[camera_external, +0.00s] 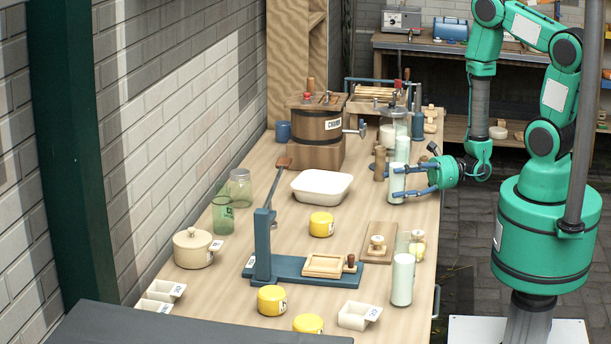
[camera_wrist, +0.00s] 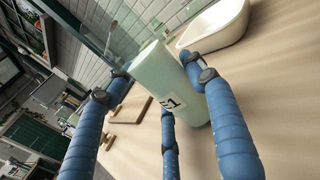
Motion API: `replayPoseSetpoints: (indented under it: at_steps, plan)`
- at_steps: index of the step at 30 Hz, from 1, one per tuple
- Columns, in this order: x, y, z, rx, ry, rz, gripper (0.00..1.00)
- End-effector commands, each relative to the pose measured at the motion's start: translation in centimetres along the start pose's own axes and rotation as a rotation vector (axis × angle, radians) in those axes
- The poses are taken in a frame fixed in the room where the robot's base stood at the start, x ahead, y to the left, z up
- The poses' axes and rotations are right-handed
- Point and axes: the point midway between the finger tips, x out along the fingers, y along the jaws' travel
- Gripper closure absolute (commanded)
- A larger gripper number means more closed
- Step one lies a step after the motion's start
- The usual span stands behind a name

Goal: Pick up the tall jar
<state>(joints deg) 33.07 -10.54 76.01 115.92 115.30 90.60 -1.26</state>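A tall glass jar (camera_external: 400,150) with pale white contents stands upright near the right edge of the table. My gripper (camera_external: 394,182) is level with its lower part, coming from the right, with its blue fingers spread at the jar. In the wrist view, a tall pale cylinder (camera_wrist: 160,72) with a label lies between the spread blue fingers of my gripper (camera_wrist: 155,85). A gap shows beside the left finger; contact at the right finger is unclear. A second tall jar with white contents (camera_external: 402,280) stands nearer the front right.
A white basin (camera_external: 322,187) stands left of the gripper, with a wooden churn (camera_external: 318,130) behind it. Small dark-topped items (camera_external: 379,163) stand close by the jar. A blue press (camera_external: 290,265), yellow tubs (camera_external: 321,224) and a wooden board (camera_external: 380,242) occupy the front.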

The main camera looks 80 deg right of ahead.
Motion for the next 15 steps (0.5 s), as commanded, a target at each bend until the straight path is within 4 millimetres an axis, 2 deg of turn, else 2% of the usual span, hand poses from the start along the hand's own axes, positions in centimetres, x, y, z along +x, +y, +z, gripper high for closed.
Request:
replayPoseSetpoints:
  at_steps: [1,2,3,10,15]
  plan:
    - [0.0,0.01,-0.01,0.0,0.0,0.0,0.76]
    - [0.0,0.01,-0.01,0.0,0.0,0.0,0.82]
    - [0.01,-0.01,0.03,0.0,-0.001,0.0,0.83]
    - [0.01,0.0,0.12,0.0,-0.001,0.0,0.83]
    - [0.0,-0.01,0.98,-0.001,-0.001,0.0,0.83]
